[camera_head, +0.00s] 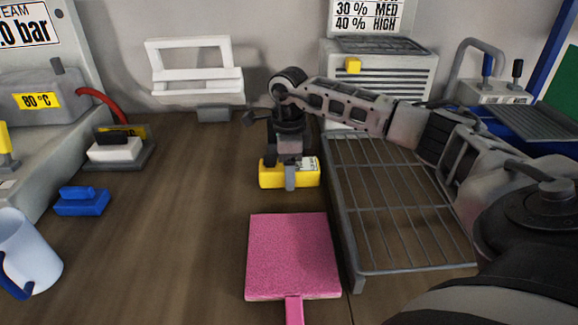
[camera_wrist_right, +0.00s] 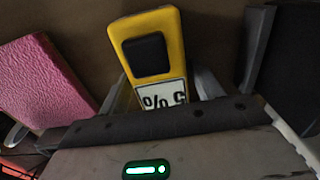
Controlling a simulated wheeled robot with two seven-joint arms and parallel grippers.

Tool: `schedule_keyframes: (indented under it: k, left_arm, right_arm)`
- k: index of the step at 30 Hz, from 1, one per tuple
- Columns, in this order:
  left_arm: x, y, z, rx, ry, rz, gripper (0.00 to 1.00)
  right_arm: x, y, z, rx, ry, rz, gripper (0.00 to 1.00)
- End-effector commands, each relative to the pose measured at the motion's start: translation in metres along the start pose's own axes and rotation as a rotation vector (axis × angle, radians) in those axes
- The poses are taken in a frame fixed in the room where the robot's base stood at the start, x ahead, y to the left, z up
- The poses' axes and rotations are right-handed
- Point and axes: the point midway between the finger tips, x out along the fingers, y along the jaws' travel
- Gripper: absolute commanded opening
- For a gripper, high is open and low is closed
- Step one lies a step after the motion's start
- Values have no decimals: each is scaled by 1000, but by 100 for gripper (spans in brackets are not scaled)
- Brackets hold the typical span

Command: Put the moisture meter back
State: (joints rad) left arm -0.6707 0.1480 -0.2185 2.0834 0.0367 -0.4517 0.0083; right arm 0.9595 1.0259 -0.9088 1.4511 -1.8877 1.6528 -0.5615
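The yellow moisture meter (camera_head: 270,176) lies across the wooden bench behind the pink pad, with a dark screen and a white "%" label. In the right wrist view the meter (camera_wrist_right: 174,20) is between the two fingers. My right gripper (camera_head: 290,172) reaches down over the meter, one finger in front of it. In the wrist view the fingers (camera_wrist_right: 163,88) flank the meter closely; whether they press on it cannot be told. The meter appears at bench level, but its underside is hidden. My left gripper is not in view.
A grey wire rack (camera_head: 352,277) stands to the right, under my right arm. A pink pad (camera_head: 293,255) lies in front. A white stand (camera_head: 195,88) is at the back wall, beside a vented box (camera_head: 400,73) under a "% MED / HIGH" sign.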

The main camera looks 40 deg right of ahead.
Motion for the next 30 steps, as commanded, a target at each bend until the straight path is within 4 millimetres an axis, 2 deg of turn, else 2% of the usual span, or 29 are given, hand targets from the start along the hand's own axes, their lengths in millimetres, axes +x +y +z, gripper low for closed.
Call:
schedule_keyframes:
  k: [8, 13, 17, 24, 30]
  left_arm:
    - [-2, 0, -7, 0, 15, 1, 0]
    - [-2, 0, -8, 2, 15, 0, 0]
    - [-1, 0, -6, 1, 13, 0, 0]
    - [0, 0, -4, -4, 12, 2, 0]
    - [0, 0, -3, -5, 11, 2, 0]
  right_arm:
    - [0, 0, 0, 0, 0, 0, 74]
    - [-11, -1, 0, 0, -2, -2, 74]
    - [-34, -1, 1, 0, -5, -4, 74]
    - [-87, -1, 1, 0, -4, -4, 74]
    - [-116, 0, 1, -1, -2, -2, 74]
